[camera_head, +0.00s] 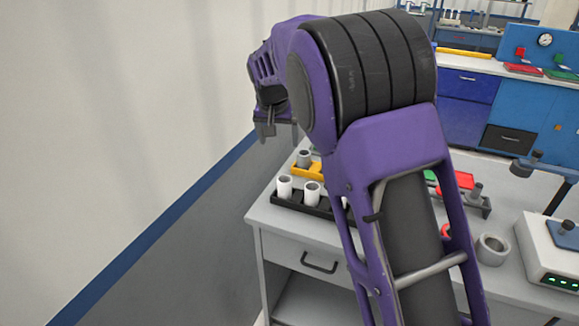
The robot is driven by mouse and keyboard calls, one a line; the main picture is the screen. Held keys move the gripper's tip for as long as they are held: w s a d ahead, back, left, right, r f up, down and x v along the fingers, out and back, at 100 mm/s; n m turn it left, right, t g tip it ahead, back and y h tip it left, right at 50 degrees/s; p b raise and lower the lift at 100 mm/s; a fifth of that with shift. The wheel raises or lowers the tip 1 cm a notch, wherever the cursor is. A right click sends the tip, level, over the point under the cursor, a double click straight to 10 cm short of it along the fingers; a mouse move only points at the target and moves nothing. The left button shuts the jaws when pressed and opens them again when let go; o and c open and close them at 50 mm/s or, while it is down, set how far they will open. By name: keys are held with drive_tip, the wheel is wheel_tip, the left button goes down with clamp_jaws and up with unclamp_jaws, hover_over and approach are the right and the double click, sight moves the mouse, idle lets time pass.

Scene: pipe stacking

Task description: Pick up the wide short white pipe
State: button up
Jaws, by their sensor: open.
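Two short white pipes stand upright in a black rack (291,207) at the table's left front: one on the left (284,188) and one beside it on the right (312,194). A sliver of another white piece shows at the edge of my arm, mostly hidden. I cannot tell which is the wide short one. My gripper (280,130) is open and empty, pointing down, and appears above and left of the rack in the picture. Its height over the table is unclear.
A yellow holder (307,172) with a grey pipe (304,158) sits behind the black rack. My arm hides the table's middle. On the right are a wide grey ring (493,249), a red piece (463,180) and a white device (552,252). A wall (120,130) rises at left.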

wheel_tip(320, 180, down, 3)
hover_over(284, 179)
drive_tip(key=s, duration=0.2)
drive_tip(key=shift+g, duration=0.3)
wheel_tip(284, 179, down, 10)
drive_tip(key=shift+s+d, duration=0.1)
drive_tip(key=shift+x, duration=2.95)
drive_tip(key=c, duration=1.4)
wheel_tip(284, 179, up, 10)
drive_tip(key=shift+r, duration=0.1)
drive_tip(key=shift+c, duration=0.2)
